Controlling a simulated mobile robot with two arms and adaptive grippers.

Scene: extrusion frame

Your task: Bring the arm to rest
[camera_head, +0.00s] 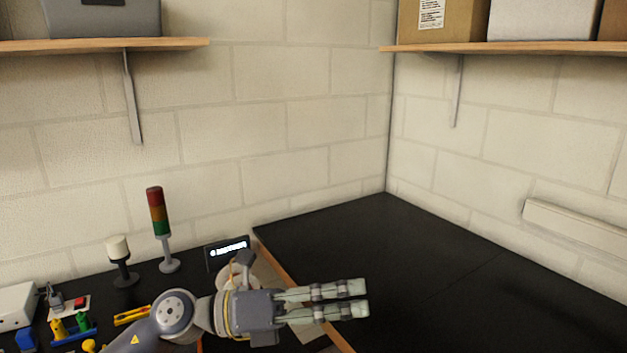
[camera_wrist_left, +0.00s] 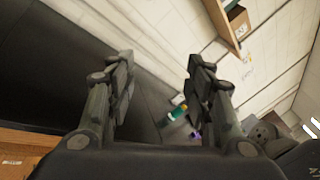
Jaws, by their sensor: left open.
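My left gripper (camera_head: 362,299) comes in from the left at the bottom of the head view and points right. It is above the gap and wooden edge between the two black worktops. Its two fingers are apart with nothing between them. In the left wrist view the same gripper (camera_wrist_left: 160,72) shows both fingers spread, with only blurred background between them. My right gripper is not in these frames.
A signal tower light (camera_head: 158,228), a white-topped beacon (camera_head: 120,262) and a small display (camera_head: 227,253) stand behind my left arm. Small coloured parts (camera_head: 72,330) lie at the lower left. The right worktop (camera_head: 450,275) is clear. Shelves (camera_head: 540,46) hang above.

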